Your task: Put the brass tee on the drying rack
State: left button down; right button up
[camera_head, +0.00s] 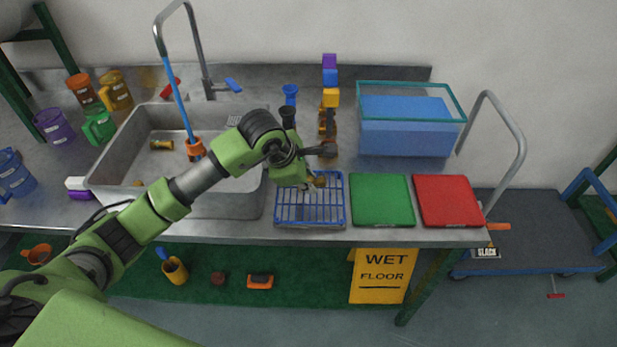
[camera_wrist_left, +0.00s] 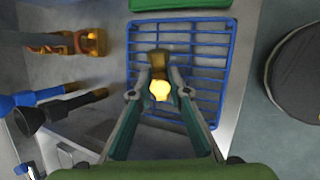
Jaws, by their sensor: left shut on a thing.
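The brass tee (camera_wrist_left: 159,88) is held between the fingertips of my left gripper (camera_wrist_left: 160,92) in the left wrist view. The tee also shows in the head view (camera_head: 319,181), just over the blue wire drying rack (camera_head: 310,222). The drying rack (camera_wrist_left: 210,40) lies below the tee in the left wrist view. I cannot tell whether the tee touches the wires. My left gripper (camera_head: 312,184) is shut on the tee and partly hides the rack's far side. Another brass piece (camera_head: 161,145) lies in the sink. My right gripper is not in view.
The sink (camera_head: 235,197) is left of the rack. A green board (camera_head: 381,200) and a red board (camera_head: 447,201) lie to its right. A blue tank (camera_head: 405,125), colored blocks (camera_head: 330,77) and dark-handled tools (camera_wrist_left: 62,108) stand behind. A wet floor sign (camera_head: 380,276) hangs below the counter edge.

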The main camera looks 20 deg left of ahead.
pick_arm(q)
jog(key=shift+f, duration=0.1)
jog(key=shift+f, duration=0.1)
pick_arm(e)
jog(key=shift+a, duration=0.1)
pick_arm(q)
jog(key=shift+f+b, duration=0.15)
jog(key=shift+b, duration=0.2)
jog(key=c, duration=1.9)
grip_release()
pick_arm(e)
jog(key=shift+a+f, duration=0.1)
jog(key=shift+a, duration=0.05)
pick_arm(q)
jog(key=shift+r, duration=0.2)
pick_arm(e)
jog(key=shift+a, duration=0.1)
